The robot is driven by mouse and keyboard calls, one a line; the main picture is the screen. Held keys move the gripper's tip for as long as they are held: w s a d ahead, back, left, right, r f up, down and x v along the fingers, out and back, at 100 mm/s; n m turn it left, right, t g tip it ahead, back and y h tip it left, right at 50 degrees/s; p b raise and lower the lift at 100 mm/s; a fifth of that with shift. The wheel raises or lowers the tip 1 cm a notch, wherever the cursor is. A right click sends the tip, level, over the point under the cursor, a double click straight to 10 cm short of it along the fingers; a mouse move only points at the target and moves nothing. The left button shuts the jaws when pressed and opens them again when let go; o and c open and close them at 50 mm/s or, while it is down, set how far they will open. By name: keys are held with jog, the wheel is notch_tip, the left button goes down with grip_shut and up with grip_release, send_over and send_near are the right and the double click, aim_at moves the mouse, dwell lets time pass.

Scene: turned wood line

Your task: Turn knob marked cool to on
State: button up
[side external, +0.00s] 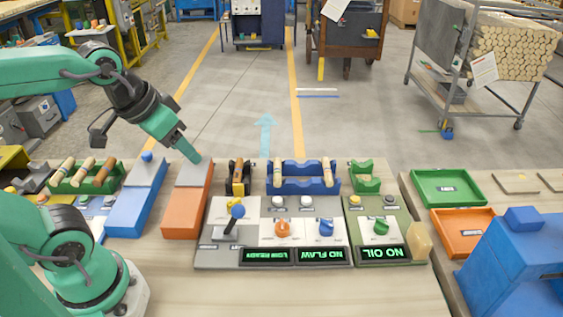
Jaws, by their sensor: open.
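A grey control panel (215,258) stands on the bench with an orange knob (282,228) and a blue knob (326,228). A green panel (353,214) at its right carries a green knob (381,227). The small labels by the knobs are too small to read, so I cannot tell which is marked cool or how each is set. My gripper (193,155) points down to the right above the grey top of an orange block, left of and behind the knobs. It is open and holds nothing visible; it is apart from all three knobs.
A blue-handled lever (235,218) stands at the panel's left. Behind are a blue rack (302,188) and a green cradle (365,182). Trays (448,203) and a blue box (515,262) lie right.

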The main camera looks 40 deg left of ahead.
jog(key=w+d+n+g, duration=0.1)
jog(key=w+d, duration=0.2)
jog(key=w, duration=0.4)
jog(key=n+g, duration=0.4)
send_over(327, 223)
jog(key=f, duration=1.5)
jog(key=shift+a, duration=0.3)
jog(key=shift+w+d+f, duration=0.1)
jog(key=shift+d+f, duration=0.2)
jog(key=shift+f, duration=0.05)
jog(key=shift+f, duration=0.1)
jog(key=shift+f, duration=3.8)
